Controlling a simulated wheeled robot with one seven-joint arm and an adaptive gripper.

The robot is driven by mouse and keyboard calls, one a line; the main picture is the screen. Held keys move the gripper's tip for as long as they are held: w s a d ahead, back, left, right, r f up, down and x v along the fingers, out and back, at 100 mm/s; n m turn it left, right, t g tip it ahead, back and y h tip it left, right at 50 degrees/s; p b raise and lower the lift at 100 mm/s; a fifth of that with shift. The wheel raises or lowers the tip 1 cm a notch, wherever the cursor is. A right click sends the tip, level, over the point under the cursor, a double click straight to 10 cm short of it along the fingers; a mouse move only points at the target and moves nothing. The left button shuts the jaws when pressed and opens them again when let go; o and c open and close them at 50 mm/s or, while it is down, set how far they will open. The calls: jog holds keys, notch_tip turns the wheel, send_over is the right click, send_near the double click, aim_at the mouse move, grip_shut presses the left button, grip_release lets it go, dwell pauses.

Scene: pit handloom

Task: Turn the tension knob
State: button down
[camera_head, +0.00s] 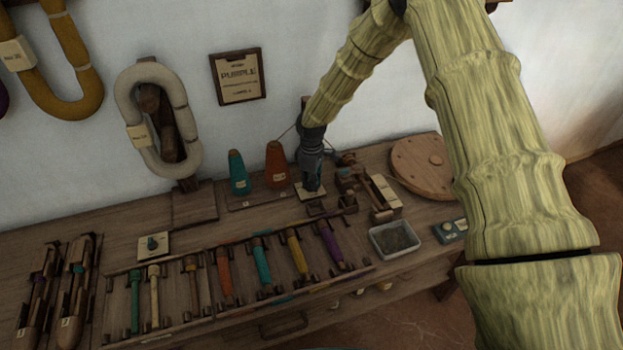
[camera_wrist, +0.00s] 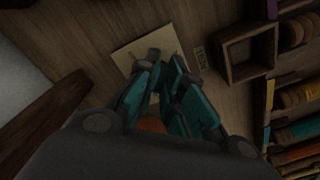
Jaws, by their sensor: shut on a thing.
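My gripper (camera_head: 312,188) points down at a small cream plate (camera_head: 301,194) on the wooden bench, to the right of the orange cone. In the wrist view my gripper's teal fingers (camera_wrist: 166,62) are closed together over the same cream plate (camera_wrist: 128,58). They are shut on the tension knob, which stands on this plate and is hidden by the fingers. I cannot tell how far the knob is turned.
A teal cone (camera_head: 238,173) and an orange cone (camera_head: 277,165) stand close on the left. A grey tray (camera_head: 376,247), a round wooden disc (camera_head: 424,162) and another plate with a dark knob (camera_head: 153,244) are further off.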

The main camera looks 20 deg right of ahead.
jog(key=shift+w+d+r+n+p, duration=0.1)
jog(key=shift+n+p, duration=0.3)
jog(key=shift+n, duration=0.7)
jog(key=c, duration=1.5)
grip_release()
jog(key=shift+c, duration=0.2)
notch_tip(320, 180, up, 12)
